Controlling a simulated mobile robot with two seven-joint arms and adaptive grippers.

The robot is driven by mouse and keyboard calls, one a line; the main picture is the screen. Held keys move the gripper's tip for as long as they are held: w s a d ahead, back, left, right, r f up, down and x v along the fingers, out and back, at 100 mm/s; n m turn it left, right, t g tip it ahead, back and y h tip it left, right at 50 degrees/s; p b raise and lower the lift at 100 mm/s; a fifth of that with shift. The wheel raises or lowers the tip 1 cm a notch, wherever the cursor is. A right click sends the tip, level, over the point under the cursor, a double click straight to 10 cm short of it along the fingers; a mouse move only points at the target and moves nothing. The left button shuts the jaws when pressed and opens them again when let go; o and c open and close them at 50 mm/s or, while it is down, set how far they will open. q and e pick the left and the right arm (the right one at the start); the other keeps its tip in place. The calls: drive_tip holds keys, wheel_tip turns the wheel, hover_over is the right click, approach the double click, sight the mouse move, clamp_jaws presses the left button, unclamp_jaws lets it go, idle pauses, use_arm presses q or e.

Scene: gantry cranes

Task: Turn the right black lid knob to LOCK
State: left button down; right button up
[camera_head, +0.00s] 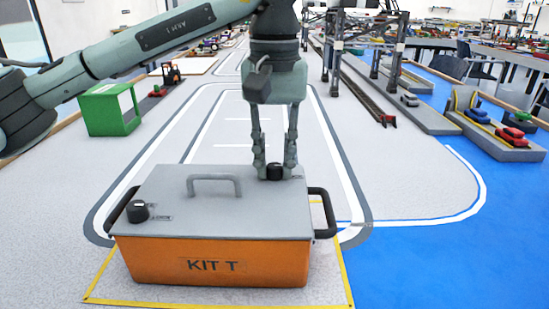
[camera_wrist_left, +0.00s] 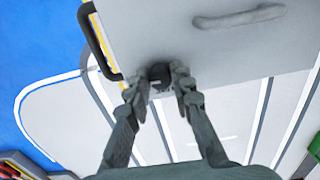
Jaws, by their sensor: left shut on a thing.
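The orange box (camera_head: 215,262) marked "KIT T" has a grey lid (camera_head: 240,214) with a grey handle in its middle. A black knob (camera_head: 138,211) sits near the lid's front left corner. The right black lid knob (camera_head: 275,172) sits near the lid's back right corner. My left gripper (camera_head: 275,168) points down over it, with a finger on each side, shut on the knob. The left wrist view also shows the knob (camera_wrist_left: 159,74) between the fingertips. The small label by this knob is mostly hidden and cannot be read. My right gripper is not in view.
The box stands within a yellow outline (camera_head: 345,281) on the floor mat. A black side handle (camera_head: 326,212) sticks out at the box's right. A green box (camera_head: 110,110) stands at the back left, and a gantry crane (camera_head: 335,60) behind right. The floor around the box is clear.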

sight(275, 166)
use_arm(q)
drive_tip(key=c, duration=1.3)
unclamp_jaws()
drive_tip(key=shift+r, duration=0.1)
wheel_tip(275, 166, up, 12)
